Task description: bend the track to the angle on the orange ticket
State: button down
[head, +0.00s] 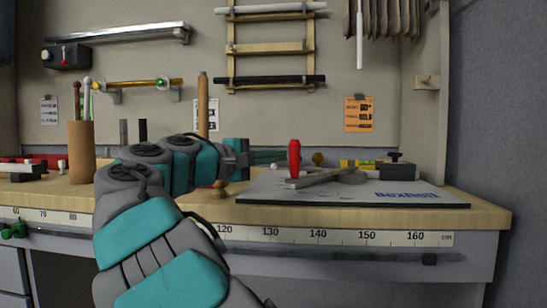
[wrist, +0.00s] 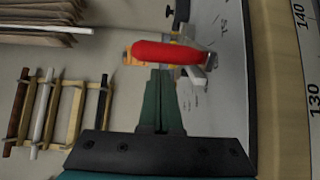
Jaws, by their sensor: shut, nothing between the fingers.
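The orange ticket (head: 359,114) is pinned to the back wall at the right; its print is too small to read fully. A grey metal piece (head: 328,178) with an upright red handle (head: 294,158) lies on the grey mat (head: 400,197). I cannot tell whether this is the track or what angle it has. My gripper (head: 243,159) is shut and empty, left of the red handle in the head view. In the wrist view my shut fingertips (wrist: 162,76) point at the red handle (wrist: 172,52), which hides part of the metal piece.
A brown cup with sticks (head: 82,152) stands at the left of the bench. A yellow level (head: 362,165) and a black block (head: 395,170) are behind the mat. A wooden rack (head: 270,48) hangs on the wall. A ruler strip (head: 340,236) runs along the front edge.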

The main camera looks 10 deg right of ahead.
jog(key=shift+s+d, duration=0.1)
jog(key=shift+s+d+n+t+y+b, duration=0.2)
jog(key=shift+s+d+n+t+b, duration=0.1)
jog(key=shift+s, duration=0.2)
jog(key=shift+s+d+n+t+y+b, duration=0.2)
jog(key=shift+s+d+t, duration=0.1)
jog(key=shift+s, duration=0.2)
jog(key=shift+a, duration=0.1)
